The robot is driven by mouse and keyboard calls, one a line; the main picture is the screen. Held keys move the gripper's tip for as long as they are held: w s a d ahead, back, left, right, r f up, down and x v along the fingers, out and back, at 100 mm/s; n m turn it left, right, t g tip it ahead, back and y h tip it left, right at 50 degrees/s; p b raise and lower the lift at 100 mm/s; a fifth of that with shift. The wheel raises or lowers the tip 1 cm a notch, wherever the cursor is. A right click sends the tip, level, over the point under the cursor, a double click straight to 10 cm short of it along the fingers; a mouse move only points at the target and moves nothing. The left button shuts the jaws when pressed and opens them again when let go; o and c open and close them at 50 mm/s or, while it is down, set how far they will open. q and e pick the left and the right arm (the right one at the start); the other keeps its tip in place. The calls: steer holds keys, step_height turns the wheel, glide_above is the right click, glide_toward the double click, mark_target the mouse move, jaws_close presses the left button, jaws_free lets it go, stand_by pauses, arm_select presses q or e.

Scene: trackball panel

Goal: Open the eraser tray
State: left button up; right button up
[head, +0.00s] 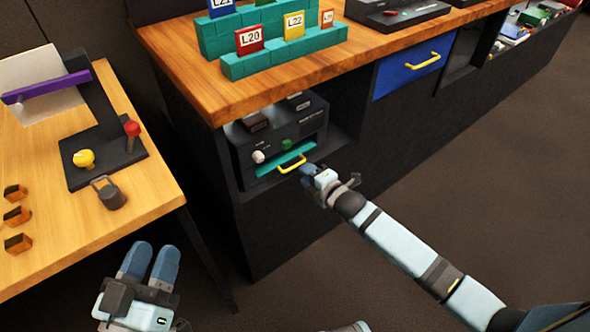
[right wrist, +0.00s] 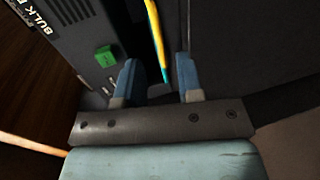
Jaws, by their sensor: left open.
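The eraser tray (head: 272,167) is a teal drawer front with a yellow handle (head: 291,164), low on the front of a black eraser unit (head: 262,138) in the counter's open bay. It appears closed. My right gripper (head: 311,172) is at the handle's right side. In the right wrist view, my right gripper (right wrist: 157,68) has its two blue fingers apart, and the yellow handle (right wrist: 156,40) shows between them. I cannot tell whether they touch it. My left gripper (head: 150,258) is open and empty at the bottom left, far from the tray.
The unit has a white knob (head: 258,157) and a green button (head: 286,144), which also shows in the right wrist view (right wrist: 105,56). A blue drawer (head: 414,67) is to the right. A wooden table (head: 60,235) with a lever panel stands at left. Floor in front is clear.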

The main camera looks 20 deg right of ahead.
mark_target(295, 165)
steer(key=b+x, duration=0.1)
steer(key=x, duration=0.5)
jaws_close()
